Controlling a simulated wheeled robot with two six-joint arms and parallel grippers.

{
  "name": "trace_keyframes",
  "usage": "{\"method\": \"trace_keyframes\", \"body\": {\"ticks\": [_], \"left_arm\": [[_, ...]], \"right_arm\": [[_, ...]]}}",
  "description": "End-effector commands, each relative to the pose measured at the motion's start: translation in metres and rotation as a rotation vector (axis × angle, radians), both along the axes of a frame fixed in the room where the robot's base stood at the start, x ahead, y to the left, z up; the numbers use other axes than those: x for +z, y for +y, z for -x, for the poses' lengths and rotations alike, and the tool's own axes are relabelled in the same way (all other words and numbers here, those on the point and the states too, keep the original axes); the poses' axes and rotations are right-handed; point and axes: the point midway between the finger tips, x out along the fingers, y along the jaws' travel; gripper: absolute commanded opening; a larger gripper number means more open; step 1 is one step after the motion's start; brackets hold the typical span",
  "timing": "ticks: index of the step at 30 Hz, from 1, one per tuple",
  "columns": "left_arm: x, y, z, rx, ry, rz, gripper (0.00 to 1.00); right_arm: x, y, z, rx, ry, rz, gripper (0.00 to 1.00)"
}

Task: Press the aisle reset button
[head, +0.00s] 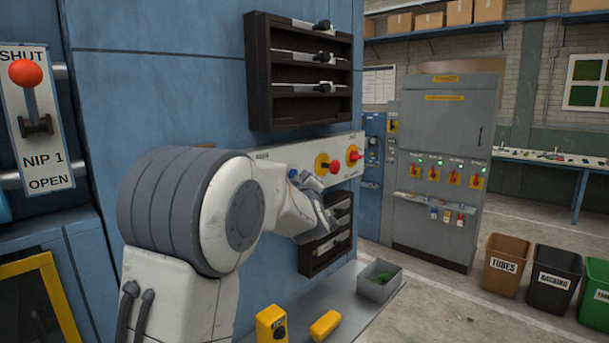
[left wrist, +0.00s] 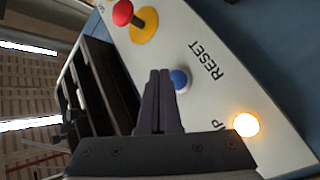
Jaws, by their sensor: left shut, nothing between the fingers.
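The reset button (left wrist: 180,79) is a blue round button in a pale collar, beside the word RESET on a light panel (left wrist: 235,80) in the left wrist view. My left gripper (left wrist: 159,74) is shut and empty. Its dark fingertips appear right beside the blue button, overlapping its collar's edge in the picture; I cannot tell whether they touch it. In the head view, my left arm reaches to the panel (head: 283,155) on the blue machine, and my left gripper (head: 308,183) is partly hidden there. My right gripper is not in view.
Red knobs on yellow discs (head: 328,166) sit right of the gripper on the panel. A lit amber lamp (left wrist: 246,124) is near the button. Dark racks (head: 300,72) hang above and below the panel. A grey bin (head: 379,281) stands on a ledge below.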

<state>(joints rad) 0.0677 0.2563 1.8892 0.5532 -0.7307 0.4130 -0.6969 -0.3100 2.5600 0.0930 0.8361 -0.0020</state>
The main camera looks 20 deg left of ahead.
Motion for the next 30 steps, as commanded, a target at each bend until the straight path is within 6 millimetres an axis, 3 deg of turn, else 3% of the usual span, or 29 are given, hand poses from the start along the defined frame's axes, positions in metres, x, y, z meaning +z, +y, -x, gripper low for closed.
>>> {"method": "trace_keyframes", "body": {"ticks": [30], "left_arm": [[0.0,0.011,-0.001,0.0,0.0,0.0,0.0]], "right_arm": [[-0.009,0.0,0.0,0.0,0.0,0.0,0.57]]}}
